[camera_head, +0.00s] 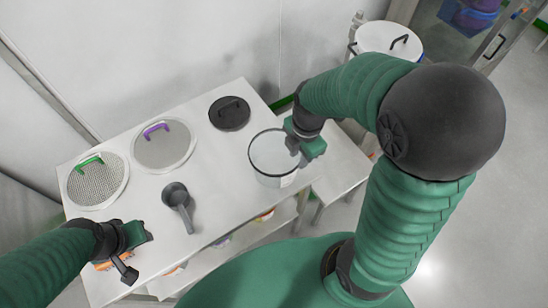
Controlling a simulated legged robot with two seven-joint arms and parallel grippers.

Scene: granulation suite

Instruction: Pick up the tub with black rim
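The tub with black rim (268,160) is a whitish, see-through round container at the right end of the white table. It looks upright, and I cannot tell whether its base touches the table. My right gripper (304,150) is at the tub's right side, over the rim, and hides part of it. Whether its fingers are closed on the rim cannot be made out. My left gripper (136,254) is over the table's front left part, away from the tub, with its fingers apart and nothing between them.
On the white table (224,185) are a sieve lid with green handle (97,185), a lid with purple handle (165,150), a black disc (229,117) and a dark grey scoop (178,200). A white lidded drum (380,38) stands behind my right arm. Open floor lies right.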

